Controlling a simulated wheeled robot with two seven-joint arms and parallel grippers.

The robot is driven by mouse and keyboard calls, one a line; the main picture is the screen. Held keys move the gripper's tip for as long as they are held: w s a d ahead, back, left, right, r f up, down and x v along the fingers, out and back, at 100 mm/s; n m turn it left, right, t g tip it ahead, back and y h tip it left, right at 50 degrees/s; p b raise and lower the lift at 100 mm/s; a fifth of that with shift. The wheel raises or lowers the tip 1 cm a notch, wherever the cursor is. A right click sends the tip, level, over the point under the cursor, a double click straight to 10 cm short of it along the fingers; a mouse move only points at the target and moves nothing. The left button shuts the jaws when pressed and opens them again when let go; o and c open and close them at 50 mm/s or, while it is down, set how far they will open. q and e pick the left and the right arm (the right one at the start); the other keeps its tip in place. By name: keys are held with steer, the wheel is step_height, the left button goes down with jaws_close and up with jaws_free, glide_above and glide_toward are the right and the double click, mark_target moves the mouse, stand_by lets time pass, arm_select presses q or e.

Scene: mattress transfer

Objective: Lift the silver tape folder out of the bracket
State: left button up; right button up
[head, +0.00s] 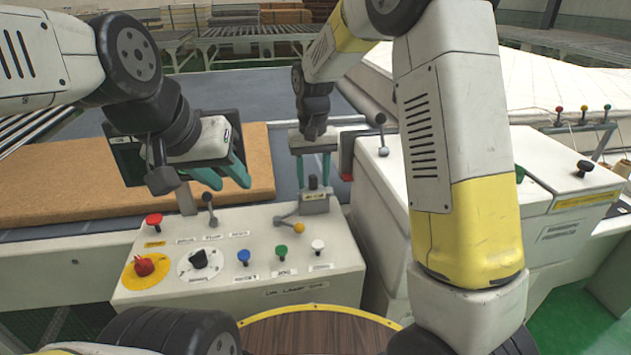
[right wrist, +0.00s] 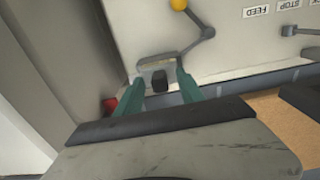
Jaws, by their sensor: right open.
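The silver tape folder (head: 315,198) is a small grey metal piece with a dark knob on top, at the back right edge of the control panel. It sits upright at its bracket; I cannot clearly tell where folder ends and bracket begins. It also shows in the right wrist view (right wrist: 156,63). My right gripper (head: 313,177) is open, with its green fingers on either side of the dark knob. I cannot tell whether they touch it. My left gripper (head: 232,182) is open and empty, above the back left of the panel.
The control panel (head: 210,285) carries a red emergency button (head: 145,265), coloured buttons and levers. A yellow-knobbed lever (head: 290,225) is close to the folder. A brown mattress slab (head: 60,175) lies at the left; a white machine housing (head: 375,190) stands close on the right.

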jaws_close()
step_height(320, 180, up, 10)
steer(key=shift+r, duration=0.1)
stand_by(0.6)
